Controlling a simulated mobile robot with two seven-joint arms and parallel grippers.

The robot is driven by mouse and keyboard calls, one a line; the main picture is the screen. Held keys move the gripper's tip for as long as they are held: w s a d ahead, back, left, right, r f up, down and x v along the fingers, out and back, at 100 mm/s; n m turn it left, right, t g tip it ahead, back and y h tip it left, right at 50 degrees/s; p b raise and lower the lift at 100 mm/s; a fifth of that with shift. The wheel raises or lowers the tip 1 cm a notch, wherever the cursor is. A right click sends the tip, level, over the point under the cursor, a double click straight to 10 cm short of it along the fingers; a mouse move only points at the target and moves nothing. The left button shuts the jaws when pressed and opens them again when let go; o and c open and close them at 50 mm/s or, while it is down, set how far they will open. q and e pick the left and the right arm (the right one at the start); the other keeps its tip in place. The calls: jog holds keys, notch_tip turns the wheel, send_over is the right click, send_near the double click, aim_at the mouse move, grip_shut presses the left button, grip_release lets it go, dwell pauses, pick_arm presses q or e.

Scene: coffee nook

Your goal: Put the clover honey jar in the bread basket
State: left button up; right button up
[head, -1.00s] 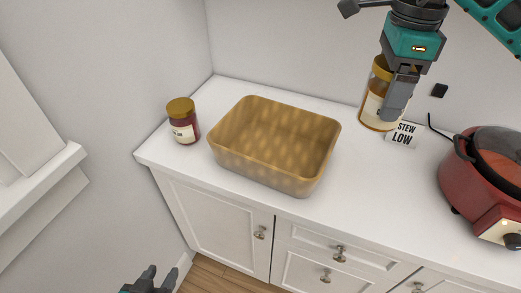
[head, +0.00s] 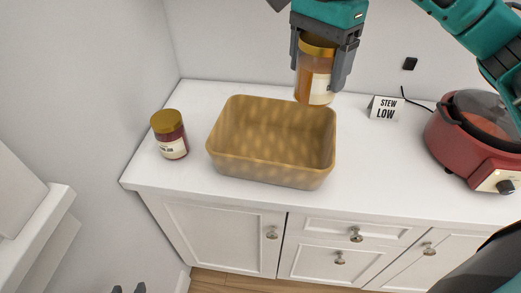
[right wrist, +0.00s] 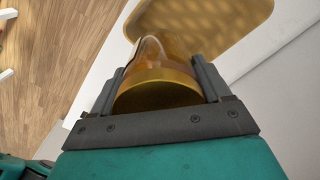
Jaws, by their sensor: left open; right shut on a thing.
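The clover honey jar (head: 314,83), amber with a gold lid and a pale label, is held upright in my right gripper (head: 322,72). It is in the air at the back right edge of the bread basket. In the right wrist view the jar (right wrist: 160,62) sits between the two fingers (right wrist: 165,88), lid towards the palm, with the basket (right wrist: 235,22) beyond it. The tan bread basket (head: 265,173) stands empty on the white counter. My left gripper (head: 129,289) shows only its fingertips at the bottom edge, apart and away from the counter.
A dark red jar with a gold lid (head: 170,136) stands left of the basket. A "STEW LOW" sign (head: 385,108) and a red slow cooker (head: 475,140) stand to the right. The counter (head: 370,165) between basket and cooker is clear.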

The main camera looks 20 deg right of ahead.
aim_at(312, 84)
jog(key=shift+w+a, duration=0.1)
jog(key=shift+a, duration=0.05)
jog(key=shift+a+f, duration=0.1)
jog(key=shift+f, duration=0.1)
notch_tip(312, 84, down, 3)
jog(key=shift+f+b, duration=0.15)
jog(key=shift+b, duration=0.65)
pick_arm(q)
jog(key=shift+w+d+f+b, duration=0.4)
jog(key=shift+f+b, duration=0.1)
jog(key=shift+b, duration=0.1)
pick_arm(e)
jog(key=shift+f, duration=8.1)
jog(key=shift+f, duration=0.15)
pick_arm(q)
jog(key=shift+d+f+h, duration=0.1)
jog(key=shift+f+h, duration=0.05)
jog(key=shift+h, duration=0.15)
pick_arm(e)
jog(key=o, duration=1.4)
